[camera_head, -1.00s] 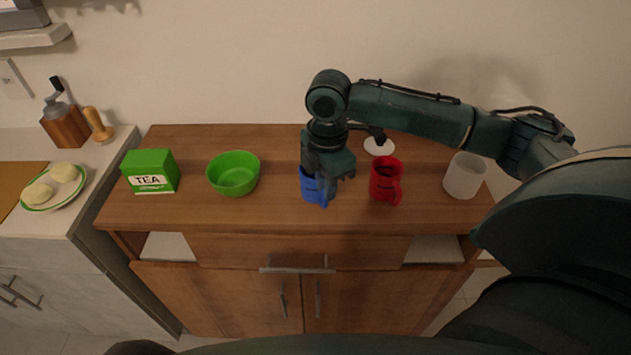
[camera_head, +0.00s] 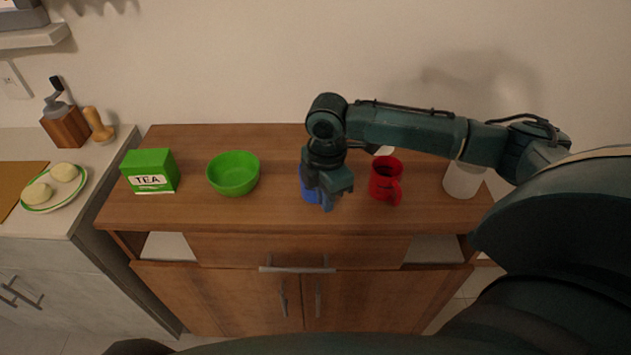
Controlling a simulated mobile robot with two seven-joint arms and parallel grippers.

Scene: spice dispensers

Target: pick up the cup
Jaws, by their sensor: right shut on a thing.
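A blue cup (camera_head: 309,193) stands on the wooden cabinet top, near the middle, mostly hidden behind my right gripper (camera_head: 326,203). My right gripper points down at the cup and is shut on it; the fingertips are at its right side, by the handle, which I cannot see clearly. A red cup (camera_head: 385,180) stands to the right, apart from the gripper, with its handle toward the front right. My left gripper is not in view.
A green bowl (camera_head: 233,174) and a green tea box (camera_head: 150,170) stand left of the blue cup. A white container (camera_head: 462,181) is at the right, partly behind my arm. A white round thing (camera_head: 383,151) is behind the red cup. The cabinet top's (camera_head: 230,215) front strip is clear.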

